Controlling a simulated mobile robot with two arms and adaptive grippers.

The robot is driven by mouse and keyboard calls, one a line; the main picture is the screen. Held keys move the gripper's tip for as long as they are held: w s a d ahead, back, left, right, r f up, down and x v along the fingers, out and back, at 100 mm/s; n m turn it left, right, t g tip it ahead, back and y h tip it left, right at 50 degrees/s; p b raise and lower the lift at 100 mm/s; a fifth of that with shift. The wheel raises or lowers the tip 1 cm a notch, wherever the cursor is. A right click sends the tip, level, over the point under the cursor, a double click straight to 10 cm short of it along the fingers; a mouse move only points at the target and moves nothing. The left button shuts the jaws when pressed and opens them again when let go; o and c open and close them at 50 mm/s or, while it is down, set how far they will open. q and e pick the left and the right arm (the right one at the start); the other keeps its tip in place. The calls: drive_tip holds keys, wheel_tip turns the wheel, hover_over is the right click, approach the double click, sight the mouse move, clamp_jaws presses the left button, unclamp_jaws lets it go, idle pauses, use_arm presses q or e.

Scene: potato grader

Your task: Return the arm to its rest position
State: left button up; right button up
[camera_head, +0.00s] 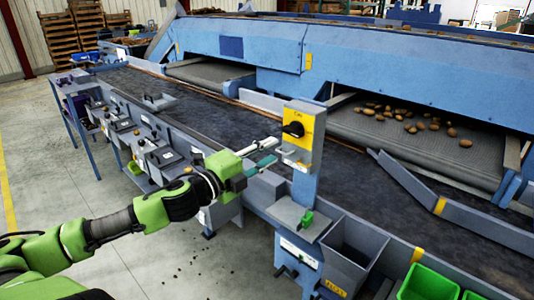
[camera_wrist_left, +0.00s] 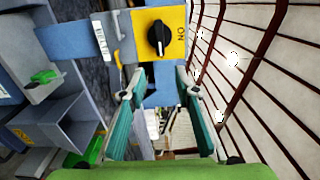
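My left arm (camera_head: 150,212) is green and black and reaches in from the left, stretched out over the floor toward the machine. Its gripper (camera_head: 268,153) is open and empty, with its fingers pointing at the yellow switch box (camera_head: 304,133) on a blue post. In the left wrist view the two teal fingers stand apart, and the gripper (camera_wrist_left: 161,88) faces the box with its black rotary knob (camera_wrist_left: 159,37). The fingertips look close to the box; I cannot tell whether they touch it. My right gripper is not in view.
A dark conveyor belt (camera_head: 220,118) runs behind the post. Potatoes (camera_head: 420,122) lie on a grey belt in the blue machine (camera_head: 370,65). A grey bin (camera_head: 352,250) and green crates (camera_head: 428,284) stand right of the post.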

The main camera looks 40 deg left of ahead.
use_arm(q)
drive_tip(key=s+a+f+n+g+y, duration=0.15)
drive_tip(key=a+f+n+y, duration=0.3)
drive_tip(key=a+f, duration=0.8)
drive_tip(key=s+a+f+n+g+y, duration=0.1)
drive_tip(key=s+f+n+g, duration=0.15)
drive_tip(key=f, duration=0.55)
drive_tip(key=s+a+f+n+g, duration=0.1)
drive_tip(key=s+a+f, duration=0.15)
drive_tip(key=f, duration=0.65)
drive_tip(key=s+a+f+n+g+y, duration=0.1)
drive_tip(key=s+f+n+g, duration=0.15)
drive_tip(key=f, duration=0.55)
drive_tip(key=s+d+f+n+g+h+b, duration=0.1)
drive_tip(key=s+d+f+n+g, duration=0.15)
drive_tip(key=s+f, duration=0.6)
drive_tip(key=s+d+f+n+g, duration=0.1)
drive_tip(key=s+d+f, duration=0.35)
drive_tip(key=f, duration=0.75)
drive_tip(key=s+d+f+n+g+h, duration=0.1)
drive_tip(key=s+d+f+g+h, duration=0.1)
drive_tip(key=s+d+f, duration=0.8)
drive_tip(key=s+d+f+n+g+h, duration=0.1)
drive_tip(key=s+d+f+g, duration=0.3)
drive_tip(key=s+d+f, duration=0.6)
drive_tip(key=s+d+h+b, duration=0.1)
drive_tip(key=s+d, duration=0.5)
drive_tip(key=d, duration=0.1)
drive_tip(key=shift+d+n, duration=0.3)
drive_tip(key=shift+d, duration=0.1)
